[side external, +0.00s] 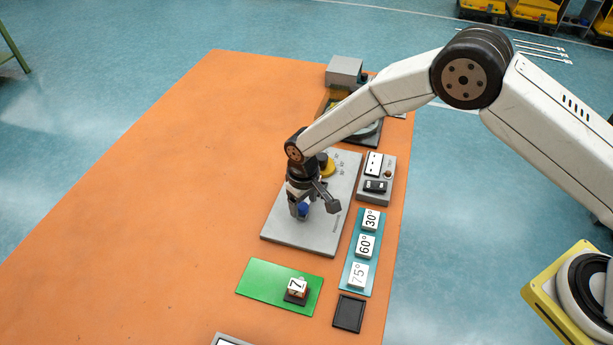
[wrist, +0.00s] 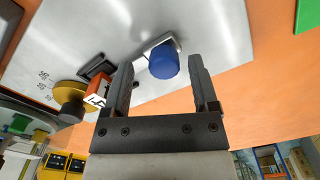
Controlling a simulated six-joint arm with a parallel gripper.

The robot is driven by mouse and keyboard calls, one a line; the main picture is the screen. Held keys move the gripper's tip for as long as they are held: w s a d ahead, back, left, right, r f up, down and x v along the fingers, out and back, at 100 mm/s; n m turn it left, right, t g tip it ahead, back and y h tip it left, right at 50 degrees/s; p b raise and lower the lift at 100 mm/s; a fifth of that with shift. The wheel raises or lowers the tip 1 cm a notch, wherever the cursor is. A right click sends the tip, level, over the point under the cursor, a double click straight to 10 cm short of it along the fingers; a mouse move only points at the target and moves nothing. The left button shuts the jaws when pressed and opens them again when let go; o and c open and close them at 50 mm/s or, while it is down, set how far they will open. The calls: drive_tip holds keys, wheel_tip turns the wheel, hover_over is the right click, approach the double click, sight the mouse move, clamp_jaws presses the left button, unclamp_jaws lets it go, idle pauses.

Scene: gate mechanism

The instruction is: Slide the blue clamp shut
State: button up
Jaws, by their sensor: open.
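The blue clamp shows as a round blue knob (wrist: 163,62) at a slot in the grey metal plate (wrist: 215,30). In the side view the blue knob (side external: 304,209) is partly hidden by my gripper (side external: 300,207), which is low over the plate (side external: 292,235). In the wrist view my gripper (wrist: 162,68) is open, with one finger on each side of the blue knob. A red-and-white marked block (wrist: 97,96) sits left of the left finger.
A yellow dial (side external: 327,168) with a black knob is at the plate's far end. A switch box (side external: 376,180) and a teal strip (side external: 361,252) with angle tiles lie to the right. A green mat (side external: 262,283) lies in front. The orange table (side external: 170,200) is clear at left.

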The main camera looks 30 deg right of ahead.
sight(304, 204)
drive_tip(key=shift+r, duration=3.7)
drive_tip(key=shift+d+r, duration=0.35)
drive_tip(key=shift+d, duration=0.1)
drive_tip(key=s+d+r+m+t, duration=0.1)
drive_tip(key=s+d+r, duration=0.25)
drive_tip(key=d, duration=0.25)
drive_tip(key=s+d+r+m, duration=0.1)
drive_tip(key=s+d+r, duration=0.25)
drive_tip(key=d, duration=0.35)
drive_tip(key=s+d+r+m+t, duration=0.1)
drive_tip(key=s+d+r, duration=0.2)
drive_tip(key=s+d, duration=0.6)
drive_tip(key=s, duration=0.4)
drive_tip(key=shift+d+r+m+t, duration=0.3)
